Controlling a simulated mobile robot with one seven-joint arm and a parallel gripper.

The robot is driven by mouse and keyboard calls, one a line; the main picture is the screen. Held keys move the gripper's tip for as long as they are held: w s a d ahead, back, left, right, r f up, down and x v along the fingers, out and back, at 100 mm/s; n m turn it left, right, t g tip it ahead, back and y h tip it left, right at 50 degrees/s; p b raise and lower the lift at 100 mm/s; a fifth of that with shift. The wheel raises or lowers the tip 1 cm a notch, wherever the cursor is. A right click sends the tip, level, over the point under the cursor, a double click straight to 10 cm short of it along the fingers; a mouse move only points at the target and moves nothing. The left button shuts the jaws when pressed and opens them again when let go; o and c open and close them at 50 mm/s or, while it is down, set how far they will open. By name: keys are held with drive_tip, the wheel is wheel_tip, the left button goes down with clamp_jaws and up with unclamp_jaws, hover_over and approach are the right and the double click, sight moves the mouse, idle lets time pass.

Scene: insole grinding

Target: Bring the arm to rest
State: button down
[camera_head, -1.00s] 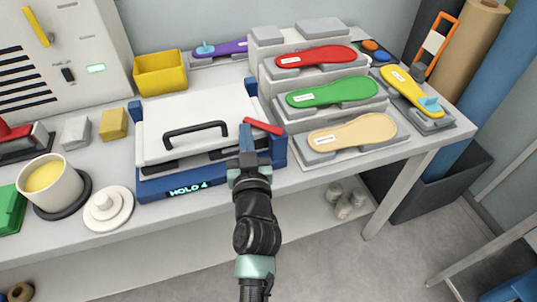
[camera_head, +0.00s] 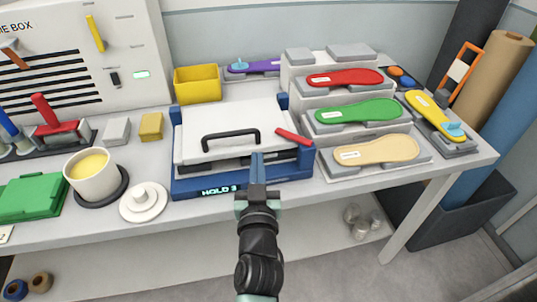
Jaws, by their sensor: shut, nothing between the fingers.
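My gripper (camera_head: 257,163) is in the middle of the head view, at the front edge of the white-lidded blue press (camera_head: 222,186). Its fingers are together and hold nothing. They overlap the press front in the picture; I cannot tell whether they touch it. The press lid (camera_head: 270,118) is down, with a black handle (camera_head: 230,139) and a red lever (camera_head: 294,138) at its right. The press display (camera_head: 219,190) reads "HOLD 3".
Red (camera_head: 345,78), green (camera_head: 358,111) and beige (camera_head: 375,150) insoles lie on a stepped stand at the right. A yellow insole (camera_head: 434,115) lies farther right. A cup (camera_head: 94,174), white lid (camera_head: 144,201) and green box (camera_head: 30,197) stand left. The floor in front is clear.

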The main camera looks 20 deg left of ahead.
drive_tip(key=s, duration=0.5)
drive_tip(key=shift+s+a+f+p, duration=0.35)
drive_tip(key=shift+s+a, duration=0.05)
drive_tip(key=w+d+r+t+p, duration=0.1)
drive_tip(key=w+d+r+t, duration=0.15)
drive_tip(key=r, duration=0.65)
drive_tip(key=w+d+r+t, duration=0.1)
drive_tip(key=w+d+r, duration=0.2)
drive_tip(key=r, duration=0.5)
drive_tip(key=s+d+r+m+t+h+p, duration=0.15)
drive_tip(key=d+r, duration=0.35)
drive_tip(key=r, duration=0.7)
drive_tip(key=s+d+r+m+t+h+p, duration=0.1)
drive_tip(key=s+d+r+t+h, duration=0.2)
drive_tip(key=r, duration=0.8)
drive_tip(key=s+d+r+m+t+h, duration=0.1)
drive_tip(key=s+d+r+h, duration=0.1)
drive_tip(key=r, duration=0.4)
drive_tip(key=s+d+r+m+t+h, duration=0.1)
drive_tip(key=s+d+r+m+t, duration=0.1)
drive_tip(key=s+d+r, duration=0.2)
wheel_tip(320, 180, up, 2)
drive_tip(key=shift+s+d+r+h+p, duration=0.15)
drive_tip(key=shift+s+d+h+p, duration=0.15)
drive_tip(key=shift+d, duration=0.7)
drive_tip(key=shift+w, duration=0.1)
